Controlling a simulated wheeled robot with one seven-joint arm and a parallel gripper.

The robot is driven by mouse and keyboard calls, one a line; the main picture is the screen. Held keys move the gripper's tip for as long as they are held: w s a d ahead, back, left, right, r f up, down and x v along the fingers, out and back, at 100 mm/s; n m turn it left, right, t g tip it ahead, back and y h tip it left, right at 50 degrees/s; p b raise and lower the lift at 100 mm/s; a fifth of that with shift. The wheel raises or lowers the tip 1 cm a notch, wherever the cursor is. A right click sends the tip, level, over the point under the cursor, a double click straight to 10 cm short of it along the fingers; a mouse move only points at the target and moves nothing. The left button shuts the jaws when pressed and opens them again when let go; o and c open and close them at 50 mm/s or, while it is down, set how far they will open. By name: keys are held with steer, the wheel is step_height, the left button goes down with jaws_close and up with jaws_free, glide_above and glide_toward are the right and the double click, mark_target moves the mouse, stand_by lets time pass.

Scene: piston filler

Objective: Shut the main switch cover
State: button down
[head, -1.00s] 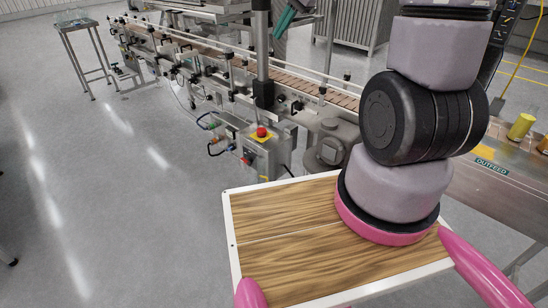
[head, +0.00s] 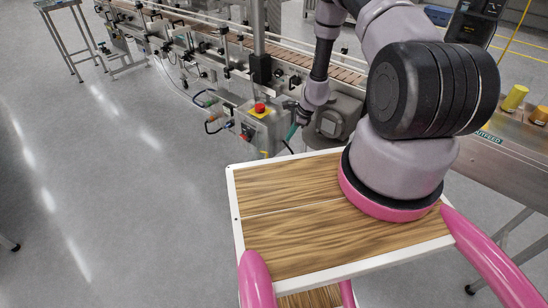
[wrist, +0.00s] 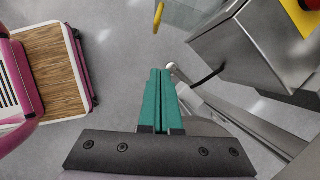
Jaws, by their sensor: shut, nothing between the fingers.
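The grey control box (head: 262,130) stands at the conveyor's near side and is large at upper right in the wrist view (wrist: 245,50). What looks like the main switch cover, a clear panel (wrist: 185,14) with a yellow tab (wrist: 158,16), stands out from the box at the top of the wrist view. In the head view only a small yellow bit (head: 265,153) of it is clear. My gripper (head: 292,132) is beside the box's right side, apart from the cover. Its teal fingers (wrist: 159,80) are together and empty.
A red stop button on a yellow plate (head: 260,109) tops the box. A grey motor housing (head: 335,118) sits right of my gripper. Steel frame rails (wrist: 235,120) run close to the fingers in the wrist view. The floor left of the box is clear.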

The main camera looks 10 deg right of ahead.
steer(key=s+a+x, duration=0.1)
steer(key=a+x, duration=0.1)
steer(key=x, duration=1.1)
steer(key=shift+a+m, duration=0.25)
steer(key=shift+m, duration=0.05)
steer(key=shift+w, duration=0.1)
steer(key=shift+a, duration=0.15)
